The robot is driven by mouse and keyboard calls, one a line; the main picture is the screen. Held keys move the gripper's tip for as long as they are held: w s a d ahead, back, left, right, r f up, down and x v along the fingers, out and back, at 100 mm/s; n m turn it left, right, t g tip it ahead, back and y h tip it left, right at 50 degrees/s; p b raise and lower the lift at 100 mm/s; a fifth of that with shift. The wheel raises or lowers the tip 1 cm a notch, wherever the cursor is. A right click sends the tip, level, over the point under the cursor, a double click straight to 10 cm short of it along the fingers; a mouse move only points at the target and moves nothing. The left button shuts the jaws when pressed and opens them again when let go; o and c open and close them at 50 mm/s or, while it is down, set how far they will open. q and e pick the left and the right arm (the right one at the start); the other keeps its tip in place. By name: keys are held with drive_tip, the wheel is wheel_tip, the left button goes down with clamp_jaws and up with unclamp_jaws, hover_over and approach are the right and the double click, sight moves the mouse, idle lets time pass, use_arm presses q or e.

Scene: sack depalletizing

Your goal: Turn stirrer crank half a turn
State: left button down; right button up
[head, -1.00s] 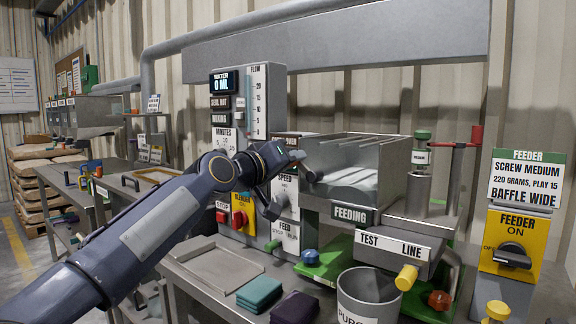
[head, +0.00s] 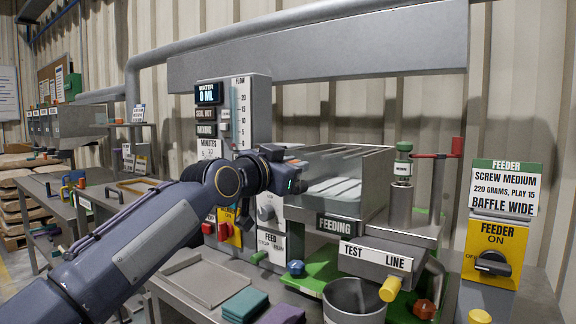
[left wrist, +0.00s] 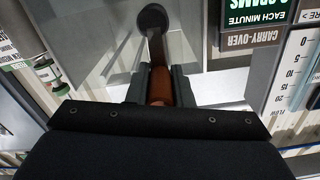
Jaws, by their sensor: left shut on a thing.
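In the left wrist view, the stirrer crank has an orange-brown handle (left wrist: 160,88) and a dark arm leading to a round black hub (left wrist: 152,18). My left gripper (left wrist: 160,92) is shut around this handle, with one dark finger on each side. In the head view, my left gripper (head: 298,180) is at the left wall of the clear-sided hopper (head: 345,185). It hides the crank there. My right gripper is not in view.
A red crank (head: 435,155) stands on a post right of the hopper. The test line block (head: 376,258), a grey bucket (head: 354,300) and folded cloths (head: 245,305) are below. The feeder switch (head: 493,262) is at right.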

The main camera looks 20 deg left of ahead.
use_arm(q)
drive_tip(key=shift+s+d+f+m, duration=0.1)
drive_tip(key=shift+d+f+m, duration=0.1)
drive_tip(key=shift+m, duration=0.35)
drive_tip(key=shift+d+f+m, duration=0.15)
drive_tip(key=shift+m, duration=0.4)
drive_tip(key=c, duration=1.4)
unclamp_jaws()
drive_tip(key=shift+a, duration=0.1)
drive_tip(key=shift+o, duration=0.5)
drive_tip(key=shift+r, duration=0.2)
drive_tip(key=shift+s, duration=0.1)
drive_tip(key=b+v, duration=0.1)
drive_tip(key=v, duration=0.6)
drive_tip(key=shift+s, duration=0.3)
